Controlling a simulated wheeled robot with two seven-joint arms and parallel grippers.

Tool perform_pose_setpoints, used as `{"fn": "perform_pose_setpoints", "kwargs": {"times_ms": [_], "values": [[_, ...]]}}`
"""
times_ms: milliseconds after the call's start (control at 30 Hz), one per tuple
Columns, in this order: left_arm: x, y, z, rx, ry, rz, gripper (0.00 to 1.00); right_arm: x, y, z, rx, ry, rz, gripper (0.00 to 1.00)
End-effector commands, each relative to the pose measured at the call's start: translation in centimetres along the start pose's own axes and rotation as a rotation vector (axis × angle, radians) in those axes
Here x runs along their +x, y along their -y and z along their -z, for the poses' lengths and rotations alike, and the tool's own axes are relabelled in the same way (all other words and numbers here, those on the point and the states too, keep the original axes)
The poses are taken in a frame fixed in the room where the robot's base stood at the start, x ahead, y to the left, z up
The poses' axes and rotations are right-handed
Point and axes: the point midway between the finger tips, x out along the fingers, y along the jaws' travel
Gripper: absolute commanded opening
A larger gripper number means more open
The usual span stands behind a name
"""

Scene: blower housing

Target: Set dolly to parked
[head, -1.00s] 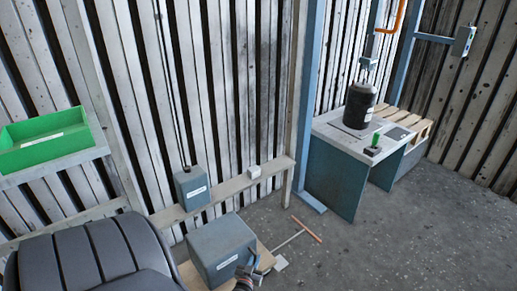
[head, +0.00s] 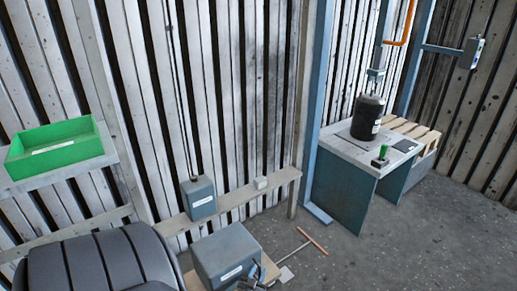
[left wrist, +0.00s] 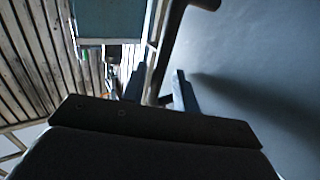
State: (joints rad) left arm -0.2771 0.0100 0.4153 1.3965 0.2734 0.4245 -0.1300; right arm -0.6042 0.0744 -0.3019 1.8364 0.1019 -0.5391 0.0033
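A low wooden platform (head: 262,272), which may be the dolly, carries a large grey-blue box (head: 224,255) with a white label. A T-shaped bar with an orange crosspiece (head: 312,240) stands out to its right. I cannot tell whether it joins the platform. My left gripper (head: 258,276) is at the box's near right side, at the bottom of the head view. In the left wrist view my left gripper (left wrist: 160,88) has its fingers apart. A dark bent bar (left wrist: 180,45) runs toward the space between them; contact is unclear. My right gripper is not in view.
A smaller grey box (head: 198,197) stands on a low wall ledge (head: 235,205). A green tray (head: 55,147) sits on a shelf at left. A workbench (head: 345,190) with a black canister (head: 367,118) stands at right. Grey floor (head: 400,245) is clear in front.

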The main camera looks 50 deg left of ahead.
Motion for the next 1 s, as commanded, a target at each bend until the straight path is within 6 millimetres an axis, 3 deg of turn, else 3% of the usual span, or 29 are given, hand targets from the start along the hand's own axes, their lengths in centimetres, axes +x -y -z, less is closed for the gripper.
{"fn": "perform_pose_setpoints", "kwargs": {"times_ms": [167, 600, 1000], "values": [[-1.3, 0.0, 0.0, 0.0, 0.001, 0.0, 0.3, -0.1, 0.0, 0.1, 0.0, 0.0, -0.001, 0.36], [-7.2, 0.1, 0.0, 0.0, 0.001, 0.001, 0.3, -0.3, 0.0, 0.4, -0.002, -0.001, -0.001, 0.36], [-7.9, 0.1, 0.0, 0.0, 0.001, 0.001, 0.3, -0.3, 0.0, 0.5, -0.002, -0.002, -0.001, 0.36]]}}
